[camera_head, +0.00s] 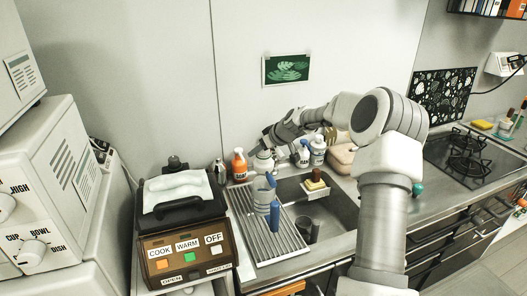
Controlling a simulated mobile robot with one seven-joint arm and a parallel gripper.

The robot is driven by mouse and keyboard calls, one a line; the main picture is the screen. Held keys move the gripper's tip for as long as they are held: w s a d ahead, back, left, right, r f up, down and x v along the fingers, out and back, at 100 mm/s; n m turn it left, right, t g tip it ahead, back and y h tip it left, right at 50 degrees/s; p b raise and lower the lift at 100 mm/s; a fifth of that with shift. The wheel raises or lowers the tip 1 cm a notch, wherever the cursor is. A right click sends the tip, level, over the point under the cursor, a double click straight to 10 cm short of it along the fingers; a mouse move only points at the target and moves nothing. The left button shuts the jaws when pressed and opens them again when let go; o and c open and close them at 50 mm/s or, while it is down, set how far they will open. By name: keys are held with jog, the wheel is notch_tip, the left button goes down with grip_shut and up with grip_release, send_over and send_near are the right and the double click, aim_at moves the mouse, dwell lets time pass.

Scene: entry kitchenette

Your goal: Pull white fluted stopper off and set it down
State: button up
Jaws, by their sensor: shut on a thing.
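My gripper (270,146) is at the back edge of the sink counter, at the end of my arm reaching in from the right. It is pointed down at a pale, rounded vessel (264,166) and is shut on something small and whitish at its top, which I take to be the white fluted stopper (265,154). The fingers and the wrist hide much of it, and its flutes are too small to make out. I cannot tell whether the stopper is still seated in the vessel or apart from it.
An orange bottle (239,164) stands left of the vessel; white bottles (318,150) stand close on its right. In front are a ribbed drainboard (262,240) with a clear container and a blue bottle (275,217), and the sink (335,212). A brown cooker (187,245) stands left.

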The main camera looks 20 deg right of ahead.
grip_shut()
jog(key=shift+r, duration=0.15)
jog(key=shift+r, duration=0.5)
jog(key=shift+r, duration=0.1)
jog(key=shift+r+p, duration=0.6)
jog(key=shift+r, duration=0.9)
jog(key=shift+r, duration=0.1)
jog(key=shift+r+p, duration=0.6)
jog(key=shift+r, duration=1.3)
